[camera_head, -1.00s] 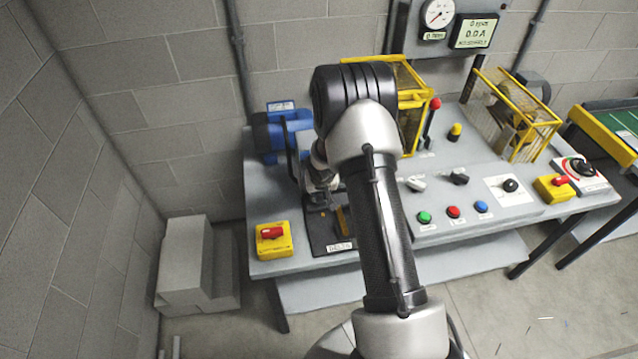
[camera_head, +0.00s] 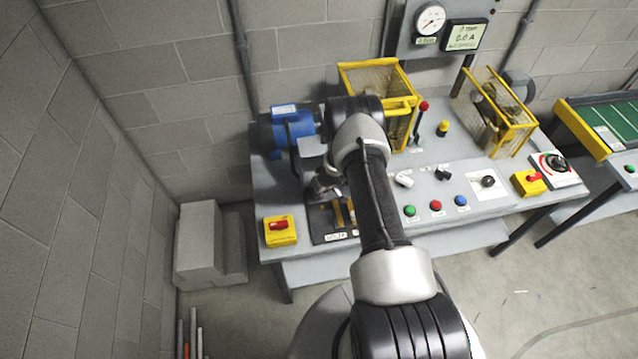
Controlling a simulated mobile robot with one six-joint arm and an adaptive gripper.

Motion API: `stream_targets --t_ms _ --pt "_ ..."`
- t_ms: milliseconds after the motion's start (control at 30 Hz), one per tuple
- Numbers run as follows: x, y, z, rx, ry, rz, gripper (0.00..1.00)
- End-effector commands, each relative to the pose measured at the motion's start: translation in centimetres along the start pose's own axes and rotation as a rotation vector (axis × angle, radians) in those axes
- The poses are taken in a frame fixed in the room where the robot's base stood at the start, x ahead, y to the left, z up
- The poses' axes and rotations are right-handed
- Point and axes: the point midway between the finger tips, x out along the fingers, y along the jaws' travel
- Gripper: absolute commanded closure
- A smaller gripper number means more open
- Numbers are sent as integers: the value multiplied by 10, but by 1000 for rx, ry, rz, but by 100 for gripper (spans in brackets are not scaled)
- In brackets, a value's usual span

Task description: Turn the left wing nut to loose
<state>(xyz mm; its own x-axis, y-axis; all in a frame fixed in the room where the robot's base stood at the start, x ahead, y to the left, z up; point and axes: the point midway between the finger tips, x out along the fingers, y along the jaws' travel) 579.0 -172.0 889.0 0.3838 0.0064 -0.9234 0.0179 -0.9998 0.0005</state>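My gripper (camera_head: 326,186) is over the dark plate (camera_head: 322,222) at the left part of the grey bench, mostly hidden behind my own arm. I cannot see its fingers well enough to tell open from shut. A small yellow-brown part (camera_head: 338,213) shows on the dark plate below the gripper. I cannot make out either wing nut; the area around them is small and partly covered by my arm.
The bench (camera_head: 268,200) carries a blue motor (camera_head: 287,130), yellow mesh guards (camera_head: 507,115), a yellow box with a red switch (camera_head: 280,231), and coloured push buttons (camera_head: 436,205). A grey stepped block (camera_head: 200,245) stands on the floor at left.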

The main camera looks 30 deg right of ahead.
Motion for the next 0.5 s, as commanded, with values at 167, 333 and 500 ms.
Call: stream_targets --t_ms 167,333,500 --pt "0 3 -5 -83 10 -33 100" --pt "0 3 -6 -186 11 -76 100" --pt "1 4 -5 -312 9 -127 100"
